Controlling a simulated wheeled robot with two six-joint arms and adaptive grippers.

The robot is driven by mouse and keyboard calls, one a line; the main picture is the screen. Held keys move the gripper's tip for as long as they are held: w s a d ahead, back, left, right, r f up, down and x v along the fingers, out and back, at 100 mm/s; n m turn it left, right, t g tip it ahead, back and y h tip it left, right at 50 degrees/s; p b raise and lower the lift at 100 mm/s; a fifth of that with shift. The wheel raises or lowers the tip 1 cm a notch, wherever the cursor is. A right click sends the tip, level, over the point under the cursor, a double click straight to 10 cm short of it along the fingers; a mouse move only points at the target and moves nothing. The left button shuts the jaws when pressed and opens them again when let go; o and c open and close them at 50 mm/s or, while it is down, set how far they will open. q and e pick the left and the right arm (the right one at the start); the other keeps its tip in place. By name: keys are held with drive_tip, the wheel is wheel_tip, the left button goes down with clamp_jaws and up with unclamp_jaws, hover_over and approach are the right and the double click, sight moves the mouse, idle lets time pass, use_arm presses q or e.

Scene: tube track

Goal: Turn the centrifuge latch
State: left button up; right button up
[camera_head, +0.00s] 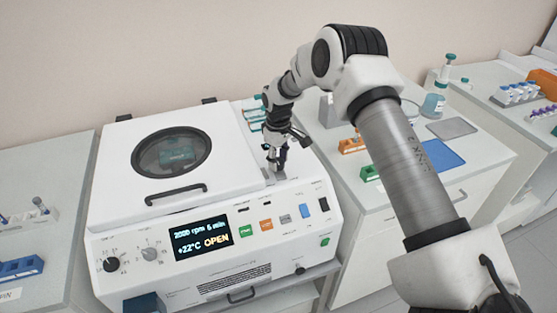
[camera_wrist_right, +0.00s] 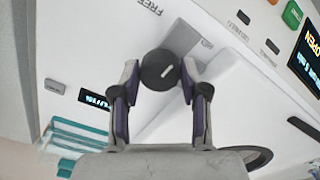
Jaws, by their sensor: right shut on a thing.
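The white centrifuge (camera_head: 110,215) stands on a cabinet, its lid (camera_head: 115,160) down, with a round window and a dark handle. Its display (camera_head: 202,238) reads 2000 rpm, 6 min, +22°C and OPEN. The latch is a round dark knob (camera_wrist_right: 158,70) with a white pointer mark, in the wrist view, on the top surface right of the lid. My right gripper (camera_head: 277,160) reaches down over it from above and is shut on it, with one finger at each side. In the head view the gripper mostly hides the knob. My left gripper is not in view.
A teal-and-white rack (camera_head: 252,115) stands behind the latch. The right bench holds an orange rack (camera_head: 352,145), a green rack (camera_head: 371,173), a blue mat (camera_head: 440,155) and a bottle (camera_head: 435,102). A blue rack (camera_head: 20,268) lies at the left.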

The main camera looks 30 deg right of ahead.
drive_tip(key=shift+s+f+n, duration=0.1)
drive_tip(key=shift+f+n, duration=0.1)
drive_tip(key=shift+n, duration=0.4)
drive_tip(key=o, duration=1.1)
drive_tip(key=shift+o, duration=0.2)
drive_tip(key=shift+w+a, duration=0.1)
drive_tip(key=shift+w, duration=0.1)
wheel_tip(320, 180, up, 12)
drive_tip(key=shift+w, duration=0.1)
